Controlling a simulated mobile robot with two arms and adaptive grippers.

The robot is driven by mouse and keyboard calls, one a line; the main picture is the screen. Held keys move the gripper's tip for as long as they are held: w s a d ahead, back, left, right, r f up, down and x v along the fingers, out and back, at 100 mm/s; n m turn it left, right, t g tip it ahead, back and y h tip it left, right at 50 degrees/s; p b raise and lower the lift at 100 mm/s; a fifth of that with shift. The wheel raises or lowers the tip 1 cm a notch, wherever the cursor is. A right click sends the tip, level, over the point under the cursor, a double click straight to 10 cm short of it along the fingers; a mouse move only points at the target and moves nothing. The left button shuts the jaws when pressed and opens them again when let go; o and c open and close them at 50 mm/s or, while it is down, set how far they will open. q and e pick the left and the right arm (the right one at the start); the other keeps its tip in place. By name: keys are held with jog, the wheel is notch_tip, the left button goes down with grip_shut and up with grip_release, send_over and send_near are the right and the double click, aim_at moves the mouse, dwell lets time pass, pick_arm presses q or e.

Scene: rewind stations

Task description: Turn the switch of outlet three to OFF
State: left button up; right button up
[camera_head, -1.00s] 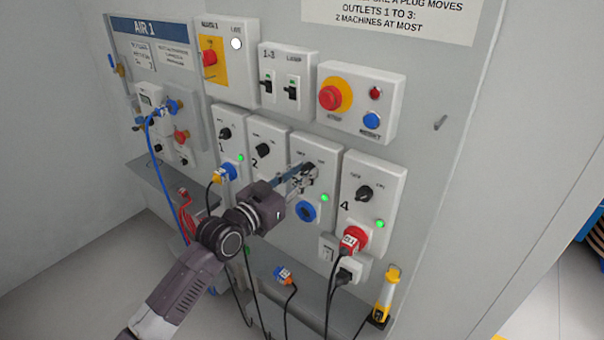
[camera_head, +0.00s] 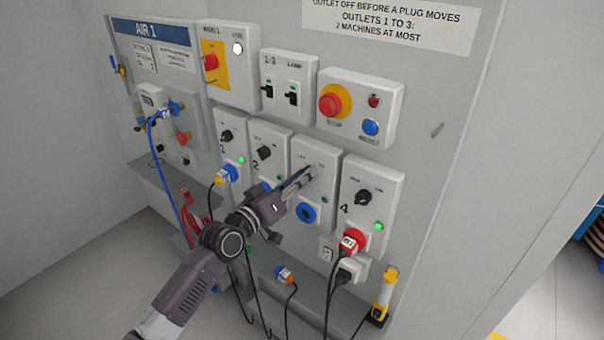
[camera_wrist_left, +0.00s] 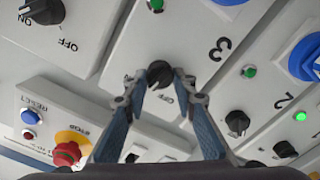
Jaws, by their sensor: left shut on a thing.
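Outlet three is a white box (camera_head: 327,160) with an empty blue round socket (camera_head: 306,213) and a small lamp (camera_head: 323,200) that looks dark green, unlit. In the left wrist view its black rotary switch (camera_wrist_left: 160,72) sits between my fingertips, above the printed OFF label and near the number 3. My left gripper (camera_wrist_left: 162,78) is shut on this switch. In the head view the left gripper (camera_head: 311,172) covers the switch, so its pointer cannot be read there. My right gripper is not in view.
Outlet two (camera_head: 267,150) is close on the left, outlet four (camera_head: 372,185) on the right with a red plug (camera_head: 350,242) and a lit green lamp. Above is a box with a red stop button (camera_head: 332,101). A loose blue plug (camera_head: 284,274) lies on the shelf below.

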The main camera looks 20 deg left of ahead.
pick_arm(q)
jog(key=n+p, duration=0.2)
jog(key=n, duration=0.8)
jog(key=shift+f+n+p, duration=0.1)
jog(key=shift+n+p, duration=0.2)
jog(key=shift+n, duration=0.1)
dwell(0.3)
jog(key=o, duration=1.2)
jog(key=shift+a+f, duration=0.1)
jog(key=shift+c, duration=0.2)
jog(key=v, duration=1.2)
